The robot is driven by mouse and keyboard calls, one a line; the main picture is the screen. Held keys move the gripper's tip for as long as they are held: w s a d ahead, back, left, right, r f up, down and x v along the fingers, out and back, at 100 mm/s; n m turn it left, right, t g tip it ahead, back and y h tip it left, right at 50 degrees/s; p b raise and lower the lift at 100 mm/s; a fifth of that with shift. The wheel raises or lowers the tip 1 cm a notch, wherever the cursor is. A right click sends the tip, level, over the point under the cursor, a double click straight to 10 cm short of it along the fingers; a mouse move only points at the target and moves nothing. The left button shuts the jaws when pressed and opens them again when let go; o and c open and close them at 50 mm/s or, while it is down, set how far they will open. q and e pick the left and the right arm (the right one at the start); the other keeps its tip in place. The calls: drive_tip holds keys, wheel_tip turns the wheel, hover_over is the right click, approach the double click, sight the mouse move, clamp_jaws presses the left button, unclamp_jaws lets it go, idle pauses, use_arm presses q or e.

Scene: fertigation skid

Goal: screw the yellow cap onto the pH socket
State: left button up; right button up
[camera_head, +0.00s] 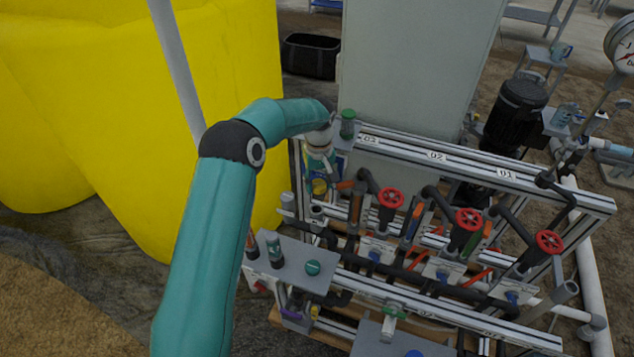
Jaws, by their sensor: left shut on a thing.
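My left arm comes in from the left and reaches over the far left end of the pipe skid. My left gripper (319,176) points down there and is shut on the yellow cap (319,186), which shows as a small yellow patch between the fingertips. The cap is above a grey upright fitting near the skid's left end. I cannot tell whether that fitting is the pH socket, or whether the cap touches it. My right gripper is not in view.
Red valve wheels (390,197) stand in a row right of my left gripper. A green-topped part (347,124) stands close beside it on the rail. A grey shelf (293,268) with small parts is below. A large yellow tank (100,90) fills the left.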

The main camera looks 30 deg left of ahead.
use_arm(q)
drive_tip(key=f, duration=0.3)
drive_tip(key=shift+w+a, duration=0.1)
drive_tip(key=shift+a, duration=0.3)
drive_tip(key=shift+f+b, duration=0.1)
drive_tip(key=shift+b, duration=0.2)
drive_tip(key=shift+f+b, duration=0.65)
drive_tip(key=shift+f, duration=0.85)
drive_tip(key=shift+f, duration=0.15)
drive_tip(key=shift+f+b, duration=0.45)
drive_tip(key=shift+b, duration=0.15)
drive_tip(key=shift+f+b, duration=0.15)
drive_tip(key=shift+b, duration=0.15)
drive_tip(key=shift+f+b, duration=0.3)
